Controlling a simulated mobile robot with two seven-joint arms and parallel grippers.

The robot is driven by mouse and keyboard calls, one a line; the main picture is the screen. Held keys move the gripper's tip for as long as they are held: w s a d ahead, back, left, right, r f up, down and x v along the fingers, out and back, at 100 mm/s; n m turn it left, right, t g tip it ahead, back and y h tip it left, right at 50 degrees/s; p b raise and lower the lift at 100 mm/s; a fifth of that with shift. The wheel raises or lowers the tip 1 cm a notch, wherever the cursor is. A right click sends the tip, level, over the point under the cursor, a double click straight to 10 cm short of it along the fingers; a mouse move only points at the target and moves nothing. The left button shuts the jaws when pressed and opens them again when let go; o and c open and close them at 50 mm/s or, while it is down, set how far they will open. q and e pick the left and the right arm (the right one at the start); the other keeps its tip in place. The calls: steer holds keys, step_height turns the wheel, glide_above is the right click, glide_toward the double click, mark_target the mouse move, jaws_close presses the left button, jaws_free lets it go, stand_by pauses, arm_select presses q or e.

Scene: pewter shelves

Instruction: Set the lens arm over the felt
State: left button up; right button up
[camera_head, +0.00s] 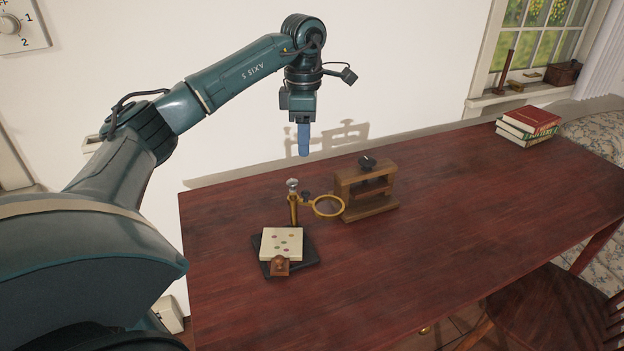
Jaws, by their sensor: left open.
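A brass post with a silver knob (293,208) stands upright on the table. Its lens arm points right and ends in a brass ring (328,216), close to a wooden frame. A dark square mat (309,255), apparently the felt, lies in front of the post. A cream square with coloured dots (273,246) lies on the mat. The ring is off to the right of the mat, not above it. My left gripper (303,152) is open, fingers downward, above and behind the post, apart from it. My right gripper is not in view.
The wooden frame (367,208) with a black knob stands right of the ring. A small brown block (280,266) sits at the mat's front edge. Books (527,125) are stacked at the far right. The middle and right of the red-brown table (440,230) are clear. A chair (545,305) stands front right.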

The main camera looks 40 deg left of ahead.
mark_target(305, 191)
arm_select(q)
step_height(305, 191, down, 12)
stand_by(0.4)
steer(key=shift+c, duration=0.5)
jaws_close()
